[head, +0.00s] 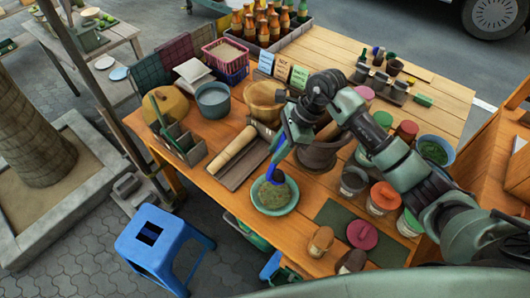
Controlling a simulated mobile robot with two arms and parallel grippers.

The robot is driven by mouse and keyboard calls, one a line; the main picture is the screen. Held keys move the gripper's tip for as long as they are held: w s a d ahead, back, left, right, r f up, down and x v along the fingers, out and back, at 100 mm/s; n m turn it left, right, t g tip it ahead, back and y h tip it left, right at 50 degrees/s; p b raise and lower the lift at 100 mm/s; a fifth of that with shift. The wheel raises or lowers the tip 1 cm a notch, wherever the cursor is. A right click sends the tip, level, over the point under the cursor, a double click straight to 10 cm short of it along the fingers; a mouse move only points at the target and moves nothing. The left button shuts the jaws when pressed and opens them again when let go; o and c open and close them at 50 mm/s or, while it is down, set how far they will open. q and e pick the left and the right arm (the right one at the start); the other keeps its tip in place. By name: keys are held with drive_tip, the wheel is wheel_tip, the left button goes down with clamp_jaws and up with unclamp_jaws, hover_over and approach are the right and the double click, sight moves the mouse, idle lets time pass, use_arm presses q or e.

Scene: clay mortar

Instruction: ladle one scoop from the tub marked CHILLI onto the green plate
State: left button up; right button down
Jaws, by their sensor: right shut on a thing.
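My right arm reaches in from the right, and my right gripper (287,112) is shut on a blue ladle (282,147). The ladle hangs down with its bowl low over the green plate (292,206) near the front edge of the table. A greenish-brown mound lies on the plate; I cannot tell if the ladle bowl touches it or holds anything. An open tub (354,181) and a red-lidded tub (383,198) stand right of the plate, partly behind my arm. No CHILLI marking is readable. My left gripper is not in view.
A stone mortar (316,155) stands behind the plate, and a rolling pin (232,150) lies left. A pink lid (362,235) lies on a dark green mat (335,216). Two brown objects lie at the front edge. A blue stool (160,240) stands on the paving.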

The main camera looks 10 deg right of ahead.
drive_tip(key=d+f+y+b, duration=0.4)
drive_tip(key=d+y+b, duration=0.5)
drive_tip(key=b, duration=0.6)
drive_tip(key=shift+s+d+f+t+y, duration=0.25)
drive_tip(key=shift+s+d+t+y, duration=0.1)
drive_tip(key=shift+d, duration=0.6)
